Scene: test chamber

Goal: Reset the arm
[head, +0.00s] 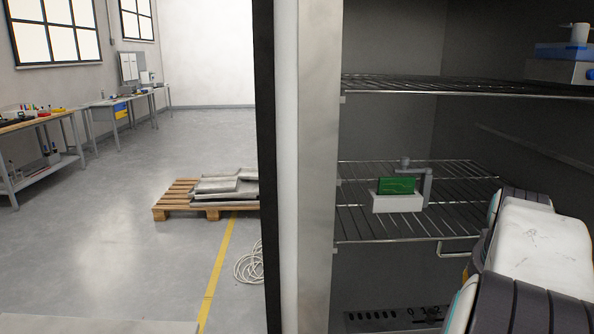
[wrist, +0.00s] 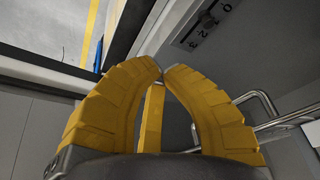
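My gripper (wrist: 162,72) shows in the wrist view with thick yellow fingers curved inward. Their tips meet or nearly meet, and a further yellow finger shows between them. I see nothing held. The wrist view shows the gripper near a dark panel with a knob and numbers (wrist: 207,20) and a bent metal bar (wrist: 262,104).
The chamber has an upper wire shelf (head: 440,87) and a lower one (head: 465,205). A green circuit board (head: 397,186) stands in a white holder (head: 397,203) on the lower shelf, beside a grey clamp (head: 427,185). A pallet (head: 180,200) stands on the floor outside.

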